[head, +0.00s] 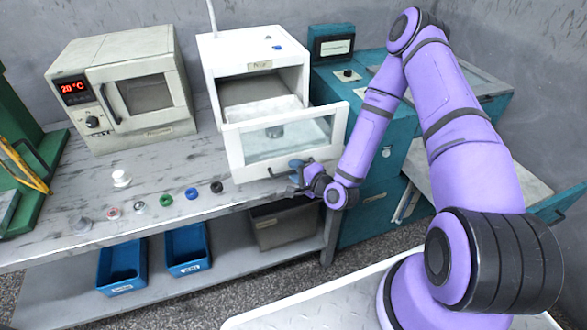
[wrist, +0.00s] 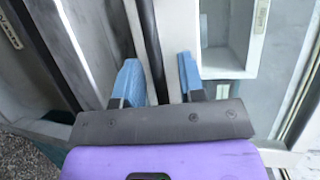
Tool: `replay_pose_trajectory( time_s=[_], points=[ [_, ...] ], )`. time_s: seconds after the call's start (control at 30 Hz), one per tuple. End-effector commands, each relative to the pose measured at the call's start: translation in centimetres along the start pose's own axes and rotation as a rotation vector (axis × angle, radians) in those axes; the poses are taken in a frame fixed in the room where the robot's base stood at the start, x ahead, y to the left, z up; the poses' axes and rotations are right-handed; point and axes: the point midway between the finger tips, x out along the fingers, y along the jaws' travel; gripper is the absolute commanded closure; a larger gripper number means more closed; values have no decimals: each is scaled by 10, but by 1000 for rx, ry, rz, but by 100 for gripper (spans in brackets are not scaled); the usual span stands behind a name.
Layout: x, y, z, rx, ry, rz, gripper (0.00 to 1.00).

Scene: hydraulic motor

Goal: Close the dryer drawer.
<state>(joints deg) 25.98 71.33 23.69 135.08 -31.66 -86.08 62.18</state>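The dryer (head: 255,50) is a white box on the bench with its drawer pulled out toward the front. The drawer front (head: 236,150) is a white frame around a glass window and stands clear of the body. My gripper (head: 297,168) is at the lower right of this drawer front. In the wrist view my gripper (wrist: 160,80) has its two blue fingers apart. A dark bar (wrist: 148,40) and a white drawer edge (wrist: 177,30) lie between or just beyond them. I cannot tell whether the fingers touch either one.
A beige oven (head: 125,90) stands left of the dryer. A teal cabinet (head: 365,190) stands to the right, close to my arm. Several small caps, including a green one (head: 166,199), lie along the bench front. Blue bins (head: 187,249) sit on the lower shelf.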

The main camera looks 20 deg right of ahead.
Motion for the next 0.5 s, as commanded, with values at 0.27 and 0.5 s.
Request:
replay_pose_trajectory(
  time_s=[0.27,0.5],
  points=[
    [0,0,0,0,0,0,98],
    [1,0,0,0,0,0,100]
  ],
)
